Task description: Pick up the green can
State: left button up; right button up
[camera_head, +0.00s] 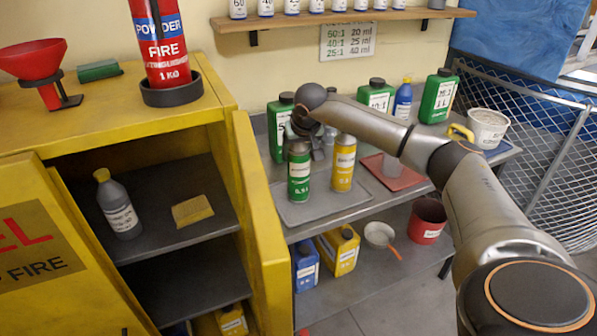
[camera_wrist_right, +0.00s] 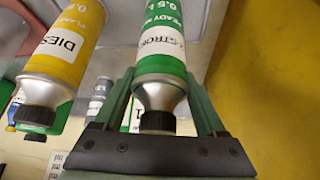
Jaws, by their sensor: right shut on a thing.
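The green can (camera_head: 299,176) has a white label and stands upright at the front left of the grey tray (camera_head: 340,206); I cannot tell whether its base touches the tray. My right gripper (camera_head: 301,143) comes down on it from above and is shut on its upper part. In the right wrist view, the green can (camera_wrist_right: 160,62) lies between the two fingers of the gripper (camera_wrist_right: 162,88), its dark cap towards the palm. The yellow can (camera_head: 344,163) stands close beside it and also shows in the wrist view (camera_wrist_right: 70,45). My left gripper is not in view.
Green jugs (camera_head: 280,127) and a blue bottle (camera_head: 403,98) stand behind. A red tray (camera_head: 392,173) and a white tub (camera_head: 487,128) are to the right. The open yellow cabinet door (camera_head: 262,215) stands close on the left.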

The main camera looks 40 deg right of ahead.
grip_shut()
jog(key=shift+r, duration=0.1)
